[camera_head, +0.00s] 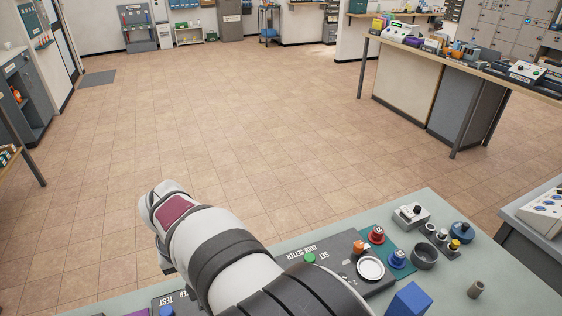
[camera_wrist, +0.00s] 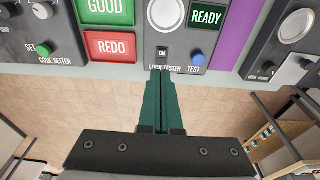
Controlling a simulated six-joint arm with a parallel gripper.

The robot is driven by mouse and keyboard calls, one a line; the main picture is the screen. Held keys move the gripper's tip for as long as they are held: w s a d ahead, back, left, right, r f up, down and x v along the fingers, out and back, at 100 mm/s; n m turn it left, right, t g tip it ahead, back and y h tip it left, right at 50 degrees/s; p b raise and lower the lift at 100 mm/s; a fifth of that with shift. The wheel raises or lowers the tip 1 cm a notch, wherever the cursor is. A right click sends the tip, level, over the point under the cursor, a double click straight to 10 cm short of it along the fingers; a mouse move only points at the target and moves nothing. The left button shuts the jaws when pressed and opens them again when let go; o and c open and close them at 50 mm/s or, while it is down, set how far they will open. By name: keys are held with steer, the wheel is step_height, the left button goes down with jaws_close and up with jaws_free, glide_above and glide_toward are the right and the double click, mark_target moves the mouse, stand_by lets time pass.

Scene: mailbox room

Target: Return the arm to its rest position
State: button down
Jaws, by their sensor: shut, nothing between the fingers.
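My gripper (camera_wrist: 162,75) shows in the wrist view with its two green fingers together, shut and empty. Its fingertips point at the front edge of the lock tester (camera_wrist: 180,50), near its label, and I cannot tell whether they touch it. In the head view my arm reaches forward over the bench (camera_head: 500,280) from the bottom edge, and the gripper is hidden behind the arm. A lit READY display (camera_wrist: 207,15) and a blue TEST button (camera_wrist: 197,58) are on the lock tester.
The code setter (camera_head: 325,262) carries a green SET button (camera_head: 309,258). Green GOOD (camera_wrist: 104,10) and red REDO (camera_wrist: 109,45) panels sit left of the tester. A blue block (camera_head: 408,299), a grey cup (camera_head: 425,256) and small parts stand right of my arm. Open floor (camera_head: 220,120) lies beyond.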

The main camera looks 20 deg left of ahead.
steer(key=w+d+r+m, duration=0.2)
steer(key=d, duration=0.4)
steer(key=w+d+r+m, duration=0.1)
steer(key=d+r+m, duration=0.1)
steer(key=d, duration=0.4)
steer(key=s+d+r+m+g, duration=0.1)
steer(key=s+d+m, duration=0.15)
steer(key=d, duration=0.55)
steer(key=s+d+r+m, duration=0.1)
steer(key=s+d+m, duration=0.15)
steer(key=d, duration=0.55)
steer(key=s+d+f+m, duration=0.2)
steer(key=s+d+m, duration=0.3)
steer(key=s, duration=0.5)
steer(key=shift+d+y, duration=0.3)
steer(key=shift+d, duration=0.8)
steer(key=shift+w, duration=0.1)
